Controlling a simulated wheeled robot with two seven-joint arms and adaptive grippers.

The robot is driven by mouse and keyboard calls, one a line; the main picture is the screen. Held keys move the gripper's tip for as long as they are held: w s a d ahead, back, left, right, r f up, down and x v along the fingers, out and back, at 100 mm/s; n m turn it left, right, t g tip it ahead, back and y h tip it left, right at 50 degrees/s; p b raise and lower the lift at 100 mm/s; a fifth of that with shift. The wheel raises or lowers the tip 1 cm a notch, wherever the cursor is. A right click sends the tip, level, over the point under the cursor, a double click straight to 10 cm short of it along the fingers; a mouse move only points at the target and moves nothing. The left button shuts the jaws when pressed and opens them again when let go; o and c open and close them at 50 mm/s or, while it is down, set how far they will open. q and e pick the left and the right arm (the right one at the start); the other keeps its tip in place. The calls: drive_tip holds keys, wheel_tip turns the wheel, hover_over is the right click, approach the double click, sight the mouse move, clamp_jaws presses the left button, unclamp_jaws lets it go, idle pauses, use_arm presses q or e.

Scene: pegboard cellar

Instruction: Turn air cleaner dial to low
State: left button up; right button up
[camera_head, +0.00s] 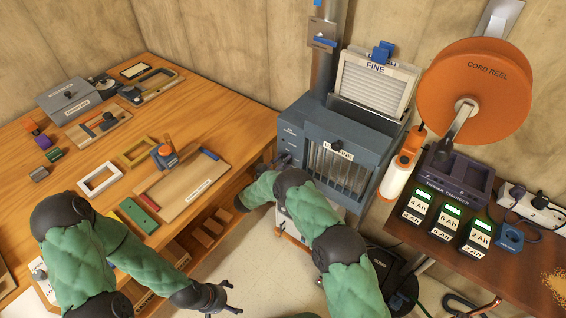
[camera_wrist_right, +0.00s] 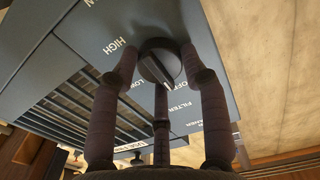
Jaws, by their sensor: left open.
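The air cleaner (camera_head: 340,140) is a blue-grey box with a grille. In the right wrist view its dark round dial (camera_wrist_right: 157,64) sits on the panel among the labels HIGH, LOW, OFF and FILTER. A pale mark on its lower edge lies near OFF. My right gripper (camera_wrist_right: 159,70) has its three fingers spread around the dial; I cannot tell whether they touch it. In the head view, my right gripper is near the cleaner's left side, largely hidden by my arm. My left gripper (camera_head: 228,298) is open and empty, low over the floor.
A wooden workbench (camera_head: 225,120) with trays, blocks and tools stands at left. A cord reel (camera_head: 472,92) hangs at right, above a charger (camera_head: 455,178) and several labelled batteries on a side table (camera_head: 400,232).

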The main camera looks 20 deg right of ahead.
drive_tip(key=shift+w+r+m, duration=0.1)
drive_tip(key=shift+r+m, duration=0.1)
drive_tip(key=shift+m, duration=0.2)
drive_tip(key=shift+d+r+m+b, duration=0.15)
drive_tip(key=shift+m+b, duration=1.8)
drive_tip(key=shift+m, duration=1.3)
drive_tip(key=shift+d+f+m+b, duration=0.1)
drive_tip(key=shift+m+b, duration=1.8)
drive_tip(key=shift+m, duration=1.35)
drive_tip(key=o, duration=1.1)
drive_tip(key=shift+d, duration=0.1)
drive_tip(key=shift+o, duration=0.2)
drive_tip(key=shift+s, duration=0.2)
